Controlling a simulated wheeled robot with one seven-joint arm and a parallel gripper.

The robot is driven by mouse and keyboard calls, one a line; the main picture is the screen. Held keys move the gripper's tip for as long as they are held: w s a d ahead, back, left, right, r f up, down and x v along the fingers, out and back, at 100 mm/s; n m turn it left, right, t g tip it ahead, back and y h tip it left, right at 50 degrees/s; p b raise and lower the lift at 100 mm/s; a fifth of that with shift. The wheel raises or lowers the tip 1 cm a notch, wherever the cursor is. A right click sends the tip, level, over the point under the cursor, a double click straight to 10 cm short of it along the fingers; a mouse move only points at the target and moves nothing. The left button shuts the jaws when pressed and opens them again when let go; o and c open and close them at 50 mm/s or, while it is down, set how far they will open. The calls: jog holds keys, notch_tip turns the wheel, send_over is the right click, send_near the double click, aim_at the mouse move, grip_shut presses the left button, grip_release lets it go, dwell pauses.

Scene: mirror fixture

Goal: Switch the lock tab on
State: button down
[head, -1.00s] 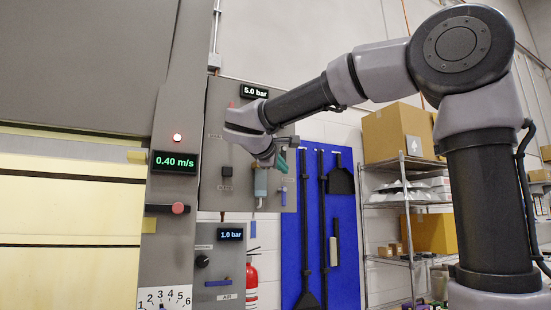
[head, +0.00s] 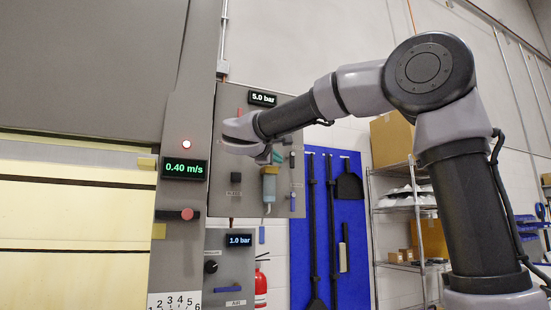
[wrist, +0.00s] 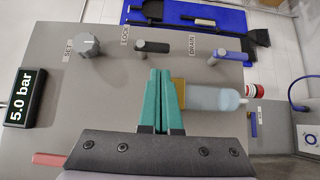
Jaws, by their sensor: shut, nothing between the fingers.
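The lock tab (wrist: 153,47) is a dark bar on a post beside the "LOCK" label on a grey panel (wrist: 100,100). In the wrist view it lies sideways, just beyond my fingertips. In the head view the dark tab (head: 292,160) is right of my gripper (head: 276,157). My gripper's teal fingers (wrist: 159,72) are together and empty, pointing at the panel near the tab. Whether they touch the tab cannot be told.
A grey "SET" knob (wrist: 89,45) and a blue "DRAIN" tab (wrist: 228,56) flank the lock tab. A translucent bowl (wrist: 215,98) lies close right of my fingers in the wrist view. A 5.0 bar display (wrist: 25,97) is at left.

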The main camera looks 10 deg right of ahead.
aim_at(294, 168)
jog(key=x, duration=0.6)
jog(key=shift+d+f+n+t+h, duration=0.3)
jog(key=shift+n+t, duration=0.2)
jog(key=shift+n, duration=0.1)
dwell(0.5)
jog(key=shift+w+d+f+n+t, duration=0.2)
jog(key=shift+d+f+n+t, duration=0.1)
jog(key=shift+d, duration=0.3)
jog(key=shift+w+d+f+n+t, duration=0.2)
jog(key=shift+d+f+n, duration=0.1)
jog(key=shift+d, duration=0.25)
jog(key=shift+w+d+r, duration=0.15)
jog(key=shift+d, duration=0.5)
jog(key=shift+w+d+r, duration=0.15)
jog(key=shift+d+r, duration=0.05)
jog(key=shift+d, duration=0.4)
jog(key=shift+w+d+r, duration=0.15)
jog(key=shift+d, duration=0.5)
